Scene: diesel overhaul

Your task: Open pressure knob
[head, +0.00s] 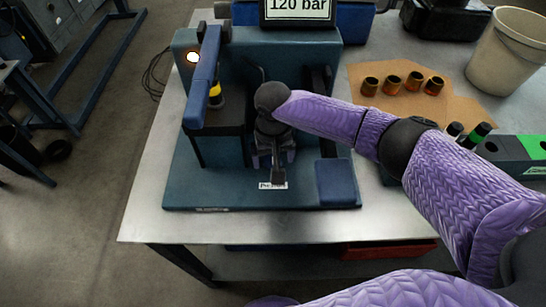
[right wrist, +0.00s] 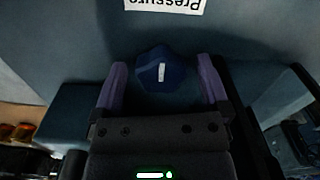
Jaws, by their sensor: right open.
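The pressure knob (right wrist: 154,72) is a dark blue faceted knob with a white mark, seen in the right wrist view below an upside-down "Pressure" label (right wrist: 166,4). My right gripper (right wrist: 161,66) is open, with one purple finger on each side of the knob and a visible gap on both sides. I cannot tell how far the fingertips reach along it. In the head view my right gripper (head: 277,174) points down over the blue test stand base (head: 225,193), just behind the label (head: 271,186); it hides the knob there. My left gripper is not in view.
A blue lever (head: 204,80) stands on the stand's left, near a lit white lamp (head: 193,57). A display (head: 298,8) above reads 120 bar. Several brass-coloured cups (head: 393,83) sit on brown paper to the right, near a beige bucket (head: 507,52).

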